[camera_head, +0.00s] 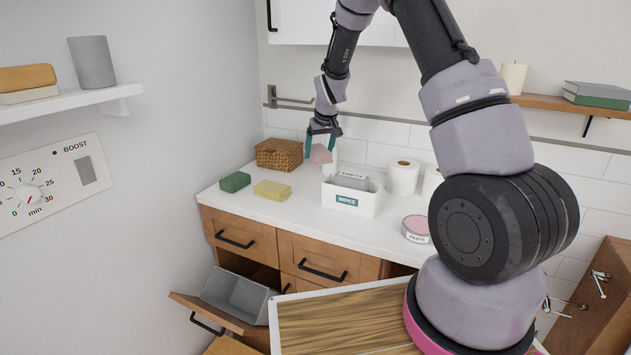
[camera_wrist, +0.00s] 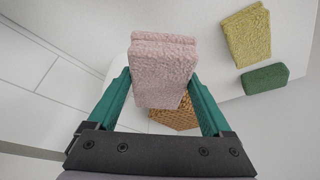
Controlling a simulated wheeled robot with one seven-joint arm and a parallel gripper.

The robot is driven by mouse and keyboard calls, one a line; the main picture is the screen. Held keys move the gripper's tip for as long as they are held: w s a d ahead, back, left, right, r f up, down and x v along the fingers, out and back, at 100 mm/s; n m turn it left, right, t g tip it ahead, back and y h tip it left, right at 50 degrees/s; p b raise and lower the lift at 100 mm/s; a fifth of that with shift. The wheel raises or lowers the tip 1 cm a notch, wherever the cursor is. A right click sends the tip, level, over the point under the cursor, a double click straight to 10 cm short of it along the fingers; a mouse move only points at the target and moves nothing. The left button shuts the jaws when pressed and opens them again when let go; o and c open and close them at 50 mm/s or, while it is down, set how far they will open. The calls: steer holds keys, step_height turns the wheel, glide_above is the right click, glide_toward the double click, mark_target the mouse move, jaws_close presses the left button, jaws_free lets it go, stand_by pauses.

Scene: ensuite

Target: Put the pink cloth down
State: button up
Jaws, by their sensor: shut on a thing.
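The pink cloth (camera_wrist: 162,68) is a folded, rough-textured piece between the two green fingers of my gripper (camera_wrist: 161,98) in the wrist view. My gripper is shut on it. In the head view the cloth (camera_head: 320,154) hangs from my gripper (camera_head: 320,146) above the back of the white counter (camera_head: 270,213), between the wicker basket and the white wipes box. It appears held in the air, apart from the counter.
A wicker basket (camera_head: 279,154), green sponge (camera_head: 235,182), yellow cloth (camera_head: 272,189), wipes box (camera_head: 351,197), paper rolls (camera_head: 403,177) and paste tin (camera_head: 416,229) stand on the counter. The counter's front middle is clear. A drawer below holding a grey bin (camera_head: 233,294) is open.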

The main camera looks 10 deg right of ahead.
glide_above(317, 186)
steer(key=s, duration=0.1)
steer(key=f, duration=0.6)
steer(key=shift+d+f, duration=0.2)
steer(key=shift+f, duration=1.95)
steer(key=shift+s+f, duration=0.1)
steer(key=shift+f, duration=0.05)
steer(key=o, duration=1.1)
